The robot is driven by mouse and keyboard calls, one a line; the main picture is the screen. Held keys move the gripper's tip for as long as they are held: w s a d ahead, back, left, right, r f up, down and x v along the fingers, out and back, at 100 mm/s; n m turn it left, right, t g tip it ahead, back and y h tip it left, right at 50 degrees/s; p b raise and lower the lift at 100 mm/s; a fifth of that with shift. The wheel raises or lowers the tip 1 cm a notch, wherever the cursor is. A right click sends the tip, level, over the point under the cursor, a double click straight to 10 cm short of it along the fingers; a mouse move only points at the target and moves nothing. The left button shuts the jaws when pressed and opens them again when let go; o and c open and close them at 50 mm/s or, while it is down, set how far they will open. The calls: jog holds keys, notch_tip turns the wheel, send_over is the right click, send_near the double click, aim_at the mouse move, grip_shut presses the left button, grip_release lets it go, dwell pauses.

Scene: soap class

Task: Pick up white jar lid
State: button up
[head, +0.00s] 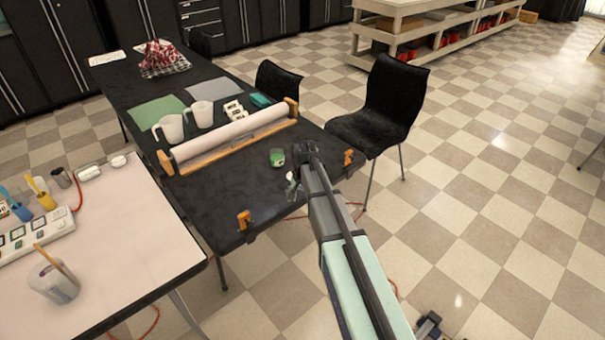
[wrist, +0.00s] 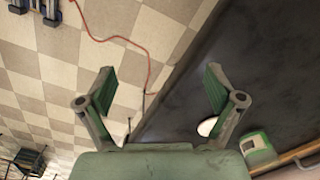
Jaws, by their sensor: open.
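A small white rounded thing (wrist: 207,126), which may be the white jar lid, lies on the dark tabletop in the wrist view. The right finger partly hides it. I cannot make out a lid in the head view, where my arm covers part of the table. My gripper (head: 305,152) is over the dark table's right end. In the wrist view its two fingers (wrist: 160,98) are spread with nothing between them, and the table edge runs below the gap.
A green and white jar (wrist: 257,148) stands right of the fingers; it shows in the head view (head: 277,157). Orange clamps (head: 244,220) grip the dark table's edge. A paper roll (head: 230,134) lies behind. A black chair (head: 385,105) stands right.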

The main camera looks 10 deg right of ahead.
jog(key=w+r+m, duration=0.6)
jog(key=w+r, duration=1)
jog(key=w, duration=0.1)
notch_tip(320, 180, down, 12)
jog(key=p, duration=0.3)
jog(key=shift+w+a+f+p, duration=0.1)
jog(key=shift+f+p, duration=0.05)
jog(key=shift+p, duration=0.2)
jog(key=shift+f+p, duration=1.3)
jog(key=shift+f, duration=1.3)
jog(key=c, duration=1)
